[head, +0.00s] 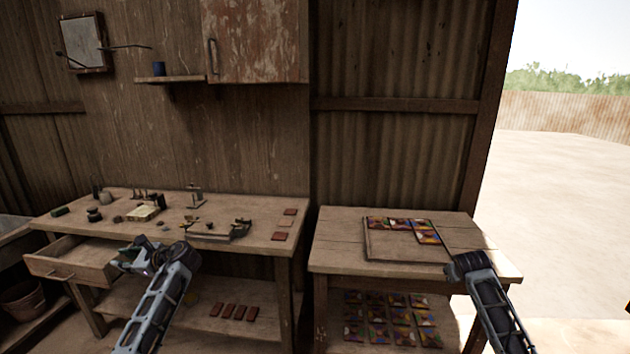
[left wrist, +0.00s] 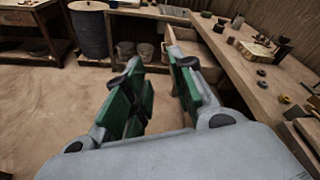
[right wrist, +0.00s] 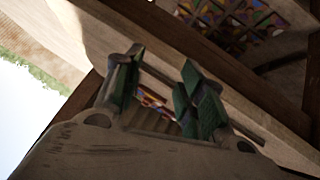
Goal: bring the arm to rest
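My left gripper (head: 140,255) hangs in front of the left workbench, by its pulled-out drawer. In the left wrist view its green-padded fingers (left wrist: 156,72) stand apart with nothing between them. My right gripper (head: 454,268) is at the front edge of the right table; its fingertips are hard to make out in the head view. In the right wrist view its fingers (right wrist: 160,68) are apart and empty, with table wood and patterned tiles behind them.
The left workbench (head: 140,226) carries a press (head: 195,198), small tools and several reddish tiles. Its drawer (head: 70,262) stands open. The right table (head: 335,248) holds a wooden frame (head: 368,245) with patterned tiles along its back and right. More tiles lie on the lower shelves.

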